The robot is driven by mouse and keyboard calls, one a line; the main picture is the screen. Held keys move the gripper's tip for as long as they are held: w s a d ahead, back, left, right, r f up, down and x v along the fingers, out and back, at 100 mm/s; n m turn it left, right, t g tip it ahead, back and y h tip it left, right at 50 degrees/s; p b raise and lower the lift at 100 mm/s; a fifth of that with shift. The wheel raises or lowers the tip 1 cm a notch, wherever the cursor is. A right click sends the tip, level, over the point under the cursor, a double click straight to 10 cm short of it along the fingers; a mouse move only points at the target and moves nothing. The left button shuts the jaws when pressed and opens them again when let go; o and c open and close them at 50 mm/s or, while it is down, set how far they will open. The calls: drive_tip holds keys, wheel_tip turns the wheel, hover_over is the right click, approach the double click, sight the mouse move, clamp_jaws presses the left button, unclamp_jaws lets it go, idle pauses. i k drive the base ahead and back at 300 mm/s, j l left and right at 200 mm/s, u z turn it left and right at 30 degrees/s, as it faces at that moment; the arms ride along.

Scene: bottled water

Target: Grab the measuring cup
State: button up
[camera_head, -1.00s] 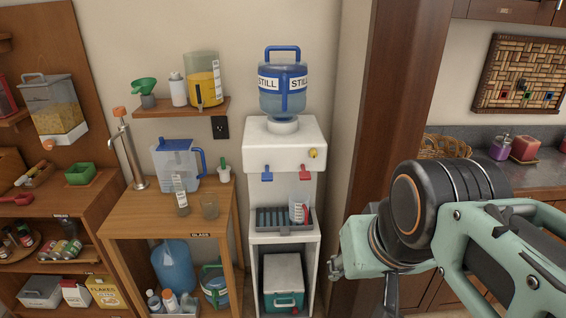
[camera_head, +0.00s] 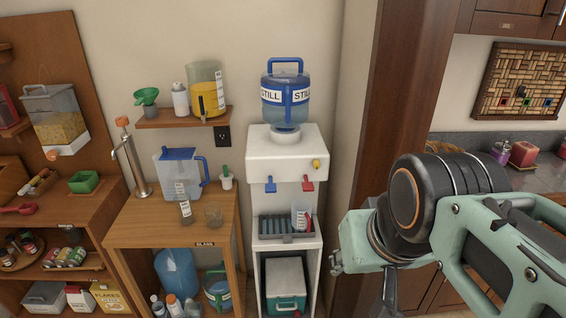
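A clear measuring cup (camera_head: 301,219) with pale markings and a red handle stands on the drip tray (camera_head: 272,237) of the white water dispenser (camera_head: 287,150), at the tray's right side under the red tap (camera_head: 308,184). My gripper (camera_head: 389,292) is only partly in view at the lower right, with a dark finger pointing down beneath the mint-green arm. It is to the right of the dispenser and apart from the cup. Whether its fingers are open or shut cannot be seen.
A wooden table (camera_head: 150,228) left of the dispenser carries a blue-lidded jug (camera_head: 178,176), a dark-based bottle and a glass (camera_head: 213,214). A brown wooden post (camera_head: 400,100) stands right of the dispenser. A teal-and-white cooler (camera_head: 286,283) sits below the tray.

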sight(302, 208)
drive_tip(key=i+j, duration=0.3)
drive_tip(key=j, duration=0.15)
drive_tip(key=i+j, duration=0.35)
drive_tip(key=i+j+z, duration=0.1)
drive_tip(key=i+j, duration=0.2)
drive_tip(key=j, duration=0.25)
